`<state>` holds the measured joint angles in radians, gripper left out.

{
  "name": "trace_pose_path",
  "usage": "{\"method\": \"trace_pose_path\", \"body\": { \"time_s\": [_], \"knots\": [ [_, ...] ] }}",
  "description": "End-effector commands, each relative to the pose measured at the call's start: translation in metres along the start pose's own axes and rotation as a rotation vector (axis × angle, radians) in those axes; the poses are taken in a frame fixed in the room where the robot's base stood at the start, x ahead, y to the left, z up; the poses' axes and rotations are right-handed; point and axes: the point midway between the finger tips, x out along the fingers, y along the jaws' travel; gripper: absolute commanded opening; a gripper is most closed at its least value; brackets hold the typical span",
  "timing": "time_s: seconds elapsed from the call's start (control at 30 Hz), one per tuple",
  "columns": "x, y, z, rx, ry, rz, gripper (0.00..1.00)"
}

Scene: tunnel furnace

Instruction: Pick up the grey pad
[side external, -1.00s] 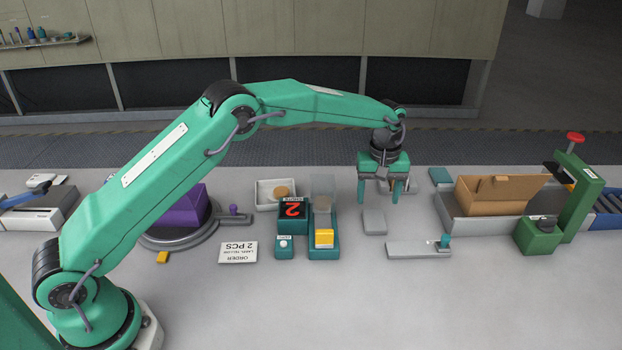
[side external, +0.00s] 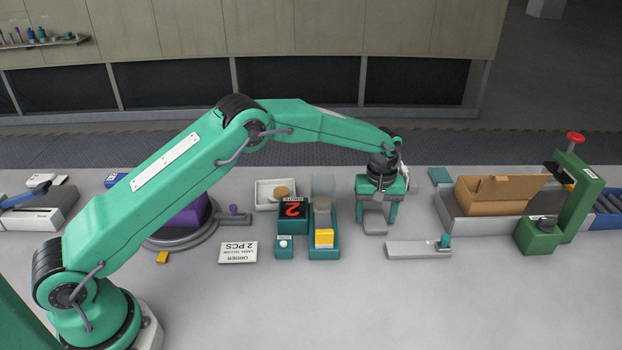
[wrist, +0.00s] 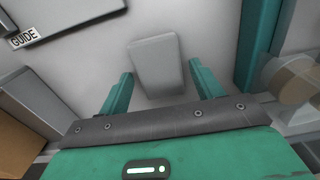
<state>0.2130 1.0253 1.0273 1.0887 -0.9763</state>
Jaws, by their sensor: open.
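The grey pad (side external: 375,228) is a small flat rounded block lying on the grey table. My gripper (side external: 376,215) is open and low over it, its two teal fingers pointing down on the left and right of the pad's far part. In the wrist view the pad (wrist: 156,60) shows between the two open fingers of my gripper (wrist: 161,78), with a gap on each side. The fingers do not visibly touch it.
A grey plate with a teal knob (side external: 418,249) lies to the right front; a GUIDE label (wrist: 24,39) shows in the wrist view. A teal holder with a yellow block (side external: 324,239) stands to the left. A cardboard box (side external: 500,194) and green press (side external: 560,205) stand right.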

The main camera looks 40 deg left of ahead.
Motion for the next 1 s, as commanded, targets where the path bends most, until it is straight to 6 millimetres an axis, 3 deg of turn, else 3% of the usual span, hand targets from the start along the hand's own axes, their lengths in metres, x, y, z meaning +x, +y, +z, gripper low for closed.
{"method": "trace_pose_path", "body": {
  "time_s": [0.67, 0.8, 1.0],
  "knots": [
    [0.0024, 0.0002, 0.0002, 0.0, 0.0, 0.0, 0.65],
    [0.0024, 0.0003, 0.0002, 0.0, 0.0, 0.0, 0.4],
    [0.0023, 0.0003, 0.0002, 0.0, 0.0, 0.0, 0.39]
  ]
}}
